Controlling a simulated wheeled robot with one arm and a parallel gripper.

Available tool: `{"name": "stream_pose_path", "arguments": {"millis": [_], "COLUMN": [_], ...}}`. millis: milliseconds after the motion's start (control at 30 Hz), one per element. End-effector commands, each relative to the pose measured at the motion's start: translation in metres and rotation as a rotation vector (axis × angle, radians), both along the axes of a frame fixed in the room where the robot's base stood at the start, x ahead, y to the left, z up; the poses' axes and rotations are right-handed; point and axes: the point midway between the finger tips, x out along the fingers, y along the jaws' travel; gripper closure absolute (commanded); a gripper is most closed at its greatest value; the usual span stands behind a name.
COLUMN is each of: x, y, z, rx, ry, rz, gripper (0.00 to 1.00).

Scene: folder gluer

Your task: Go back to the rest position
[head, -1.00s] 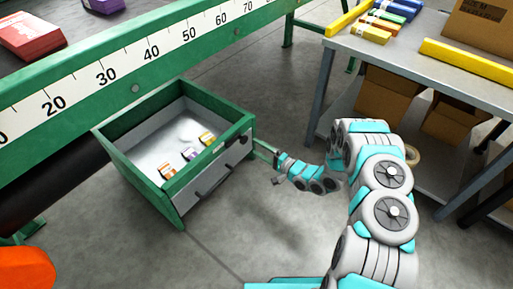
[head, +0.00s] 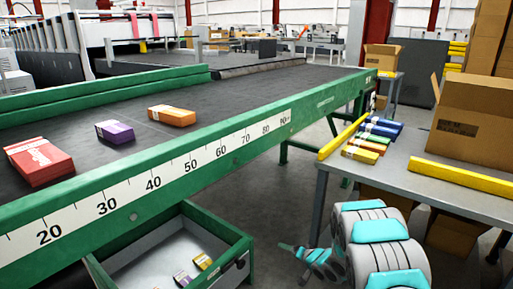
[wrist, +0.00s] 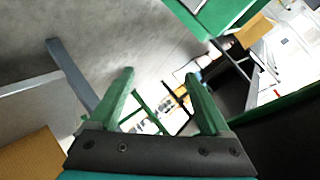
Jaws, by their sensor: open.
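My gripper (wrist: 158,76) is open in the wrist view, with two green fingers spread and nothing between them. In the head view the end of my arm with the gripper (head: 284,247) is low, between the drawer and the side table. The green drawer (head: 243,244) is pulled out under the conveyor and stands to the left of my gripper. Several small cartons (head: 202,260) lie inside it. The lower part of the drawer is cut off by the picture edge.
The conveyor (head: 150,150) carries a red stack (head: 40,162), a purple carton (head: 115,132) and an orange carton (head: 172,115). The side table (head: 400,165) holds coloured cartons (head: 376,134), yellow bars (head: 458,173) and an open cardboard box (head: 462,125). Bare floor lies between conveyor and table.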

Motion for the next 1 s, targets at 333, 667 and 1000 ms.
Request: {"name": "stream_pose_path", "arguments": {"millis": [333,667,1000], "x": [-0.024,-0.109,-0.242], "y": [-0.084,-0.130,-0.126], "z": [0.086,0.161,0.217], "rx": [-0.423,-0.673,-0.772], "ry": [0.089,0.285,0.541], "rz": [-0.126,-0.188,-0.133], "gripper": [0.19,0.19,0.19]}}
